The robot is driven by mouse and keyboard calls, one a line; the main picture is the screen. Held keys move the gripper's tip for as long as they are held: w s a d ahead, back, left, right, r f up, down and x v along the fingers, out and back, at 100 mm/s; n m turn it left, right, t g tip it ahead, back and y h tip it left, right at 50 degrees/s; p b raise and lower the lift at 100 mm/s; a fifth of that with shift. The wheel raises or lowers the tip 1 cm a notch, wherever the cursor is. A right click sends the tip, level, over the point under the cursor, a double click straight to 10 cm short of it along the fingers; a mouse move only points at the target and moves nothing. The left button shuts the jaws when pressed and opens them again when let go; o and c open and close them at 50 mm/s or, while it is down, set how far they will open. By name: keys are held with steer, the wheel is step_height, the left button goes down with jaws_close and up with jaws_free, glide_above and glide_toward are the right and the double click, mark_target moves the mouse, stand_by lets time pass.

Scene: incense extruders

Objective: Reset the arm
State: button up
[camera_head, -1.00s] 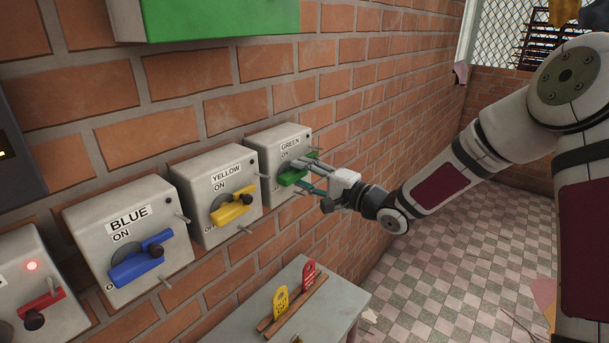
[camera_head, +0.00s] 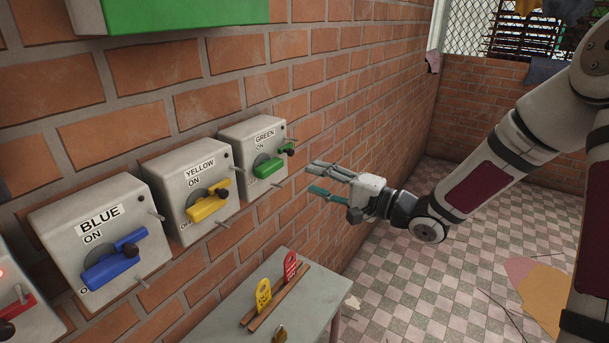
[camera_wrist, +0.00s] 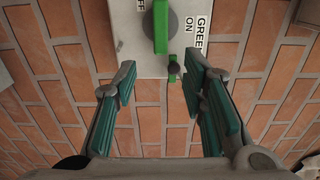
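My gripper (camera_head: 322,180) is open and empty, held out from the brick wall to the right of the green switch box (camera_head: 237,141). In the wrist view my gripper (camera_wrist: 160,90) shows two teal-padded fingers spread apart, with only wall and part of the box between and beyond them. The green lever (camera_head: 268,167) is clear of the fingers in the head view; in the wrist view the green lever (camera_wrist: 160,25) is at the top, beyond the fingertips.
The yellow switch box (camera_head: 172,172) and blue switch box (camera_head: 65,230) are on the wall at left. A grey table (camera_head: 240,285) below holds a rack with a yellow tag (camera_head: 263,296) and a red tag (camera_head: 290,268). The checkered floor (camera_head: 450,260) at right is open.

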steer(key=shift+s+d, duration=0.3)
steer(key=shift+d, duration=0.05)
steer(key=s+d+r+n+h, duration=0.2)
steer(key=s+d+r+h, duration=0.1)
steer(key=d+h, duration=0.4)
steer(key=s+d+r+n+h, duration=0.35)
steer(key=d+h, duration=0.25)
steer(key=h, duration=0.2)
steer(key=s+a+r+n+g+b, duration=0.1)
steer(key=s+g, duration=0.4)
steer(key=s, duration=1.8)
steer(key=shift+s+a+r+n+y, duration=0.2)
steer(key=shift+a+n+y, duration=0.2)
steer(key=shift+a+n, duration=0.2)
